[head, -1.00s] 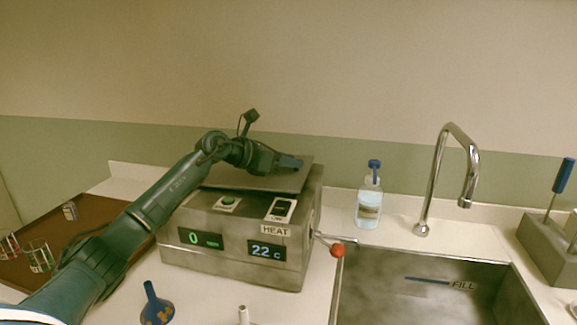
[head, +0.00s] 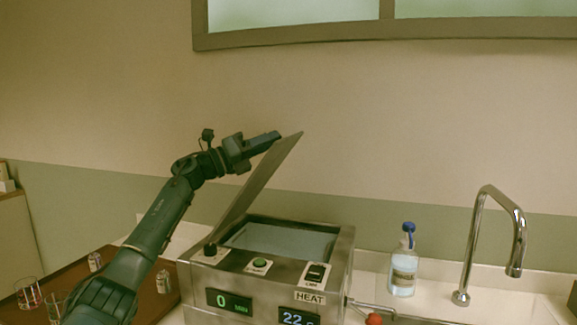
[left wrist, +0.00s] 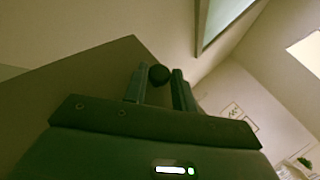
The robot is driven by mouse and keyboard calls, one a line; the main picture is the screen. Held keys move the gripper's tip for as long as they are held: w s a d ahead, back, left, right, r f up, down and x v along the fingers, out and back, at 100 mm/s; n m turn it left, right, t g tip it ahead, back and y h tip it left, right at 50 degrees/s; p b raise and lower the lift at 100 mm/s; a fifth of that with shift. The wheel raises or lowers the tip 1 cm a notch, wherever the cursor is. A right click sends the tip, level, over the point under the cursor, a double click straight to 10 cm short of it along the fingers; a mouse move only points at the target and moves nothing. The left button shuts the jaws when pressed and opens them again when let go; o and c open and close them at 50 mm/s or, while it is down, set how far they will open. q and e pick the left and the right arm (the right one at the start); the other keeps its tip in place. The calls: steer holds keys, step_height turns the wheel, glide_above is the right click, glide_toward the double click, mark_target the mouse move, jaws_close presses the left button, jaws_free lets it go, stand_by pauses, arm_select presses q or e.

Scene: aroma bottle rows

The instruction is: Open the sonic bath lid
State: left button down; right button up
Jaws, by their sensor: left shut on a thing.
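The sonic bath (head: 265,278) is a steel box with a green 0 display and a blue display beside the word HEAT. Its flat lid (head: 262,178) is tilted steeply up, and the open basin (head: 285,241) shows below it. My left gripper (head: 268,140) is at the lid's raised upper edge. In the left wrist view the gripper (left wrist: 158,78) is shut on a dark round lid knob (left wrist: 159,75), with the lid (left wrist: 80,85) to the left. The knob is hidden in the head view. My right gripper is not in view.
A clear bottle with a blue top (head: 404,268) stands right of the bath. A chrome faucet (head: 490,235) stands farther right by the sink. A red-ended lever (head: 374,319) sticks out at the bath's right side. A brown tray (head: 95,268) with glassware lies at left.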

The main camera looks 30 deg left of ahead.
arm_select(q)
steer(key=s+a+r+n+t+y, duration=0.1)
steer(key=a+n+t, duration=0.2)
steer(key=a, duration=0.3)
steer(key=s+a+r+n+t+y, duration=0.2)
steer(key=a+n+t, duration=0.1)
steer(key=a, duration=0.4)
steer(key=shift+s+a+n, duration=0.3)
steer(key=shift+n, duration=0.6)
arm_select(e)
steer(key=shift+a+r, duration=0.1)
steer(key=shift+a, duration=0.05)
arm_select(q)
steer(key=c, duration=1.2)
jaws_free()
steer(key=shift+b+v, duration=3)
steer(key=shift+v, duration=3.55)
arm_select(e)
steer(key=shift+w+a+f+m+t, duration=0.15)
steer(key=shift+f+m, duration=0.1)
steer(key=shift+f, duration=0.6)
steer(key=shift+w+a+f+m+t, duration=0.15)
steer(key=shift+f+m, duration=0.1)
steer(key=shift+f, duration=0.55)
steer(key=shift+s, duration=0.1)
